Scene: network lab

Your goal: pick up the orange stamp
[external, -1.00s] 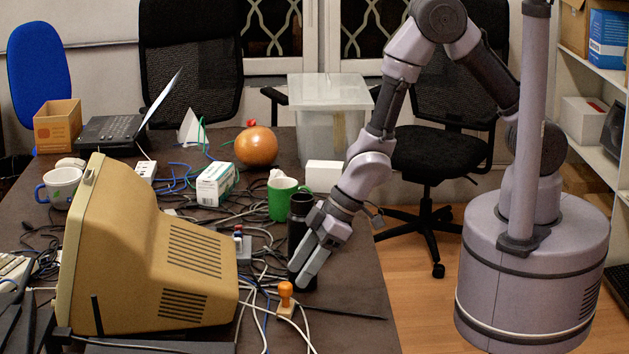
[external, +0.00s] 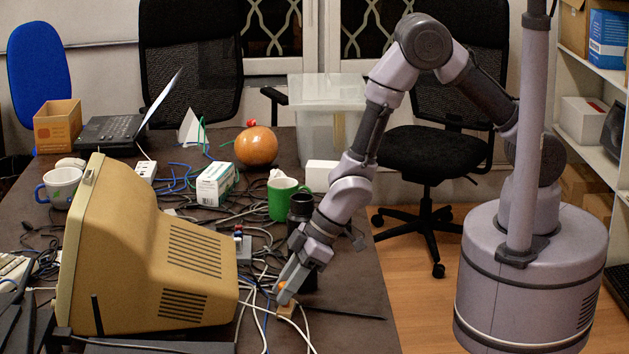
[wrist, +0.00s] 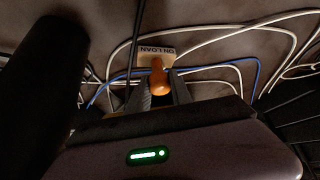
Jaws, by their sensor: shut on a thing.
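The orange stamp (external: 285,307) stands on the table to the right of the beige monitor; its orange handle is mostly hidden by my fingers in the external view. In the wrist view the stamp (wrist: 158,78) shows its orange knob between my fingers and a pale wooden base marked "ON LOAN". My gripper (external: 281,292) has come down over the handle from above and is shut on it. In the wrist view the fingertips (wrist: 160,94) lie on both sides of the handle. I cannot tell any gap between the base and the table.
A black cylinder (external: 302,214) stands close behind my gripper, and fills the left of the wrist view (wrist: 40,75). The beige monitor (external: 150,255) is to the left. White and blue cables (wrist: 245,78) lie around the stamp. A green mug (external: 282,200) stands farther back.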

